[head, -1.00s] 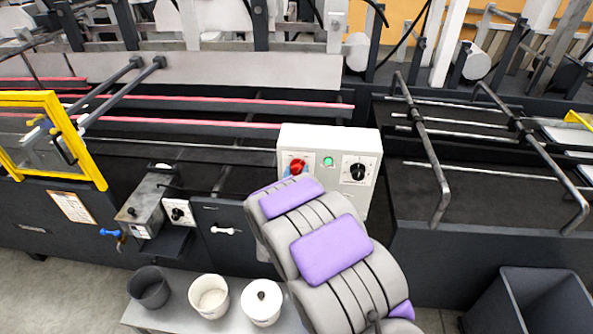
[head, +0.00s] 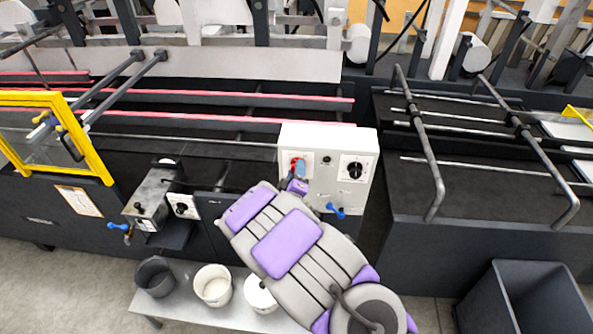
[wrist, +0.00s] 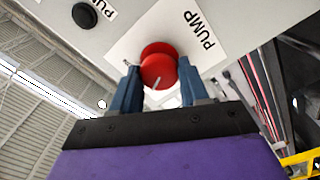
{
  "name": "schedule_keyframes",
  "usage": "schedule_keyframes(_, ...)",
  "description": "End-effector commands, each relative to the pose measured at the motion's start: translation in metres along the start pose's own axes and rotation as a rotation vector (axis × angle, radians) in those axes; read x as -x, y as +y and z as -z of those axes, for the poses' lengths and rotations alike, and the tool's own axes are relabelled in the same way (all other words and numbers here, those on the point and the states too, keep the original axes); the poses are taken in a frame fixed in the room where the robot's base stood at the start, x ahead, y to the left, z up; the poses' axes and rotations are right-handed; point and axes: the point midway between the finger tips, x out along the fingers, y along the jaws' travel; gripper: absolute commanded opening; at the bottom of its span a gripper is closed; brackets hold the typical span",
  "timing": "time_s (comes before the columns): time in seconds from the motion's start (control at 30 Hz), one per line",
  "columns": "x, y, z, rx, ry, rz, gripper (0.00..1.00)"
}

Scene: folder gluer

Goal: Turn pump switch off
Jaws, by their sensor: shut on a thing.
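The red pump switch (head: 294,163) is a round knob on the front of a white control box (head: 320,134). In the wrist view the red knob (wrist: 158,65) sits on a white plate printed "PUMP", with a pale pointer line on its near face. My gripper (wrist: 159,86) has its two blue fingers on either side of the knob, shut on it. In the head view my gripper (head: 299,171) covers part of the knob. The round pump lamp (head: 326,160) beside it is dark, and it also looks black in the wrist view (wrist: 84,15).
A black dial (head: 355,170) is right of the lamp. A blue-handled valve (head: 336,210) sticks out below the box. Pots, including a white one (head: 213,285), stand on a low bench. A dark bin (head: 525,300) stands at lower right.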

Motion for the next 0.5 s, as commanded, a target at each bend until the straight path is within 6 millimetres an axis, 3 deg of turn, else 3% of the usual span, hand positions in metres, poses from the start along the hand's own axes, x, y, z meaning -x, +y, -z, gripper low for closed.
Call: schedule_keyframes(0.5,0.0002,-0.0027,0.0027,0.181,0.006,0.004,0.14)
